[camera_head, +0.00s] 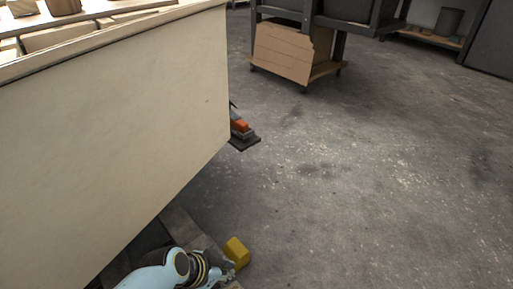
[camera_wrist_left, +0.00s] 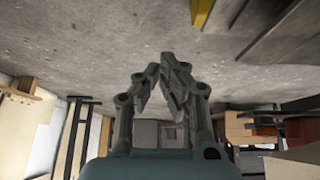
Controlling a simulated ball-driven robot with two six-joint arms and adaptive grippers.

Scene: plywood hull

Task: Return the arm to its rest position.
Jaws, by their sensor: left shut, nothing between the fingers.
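My left gripper (camera_wrist_left: 163,74) shows in the left wrist view, its two dark fingers drawn together at the tips with nothing held between them. In the head view a light blue part of my arm, with dark and yellow rings, shows at the bottom edge, low beside the pale plywood hull side (camera_head: 120,130). The gripper's fingers cannot be made out there. My right gripper is in neither view.
A yellow block (camera_head: 237,252) sits close to my arm. An orange object on a dark plate (camera_head: 241,138) juts past the hull's corner. A dark cart with a cardboard sheet (camera_head: 283,52) stands at the back. The grey concrete floor (camera_head: 370,170) is clear on the right.

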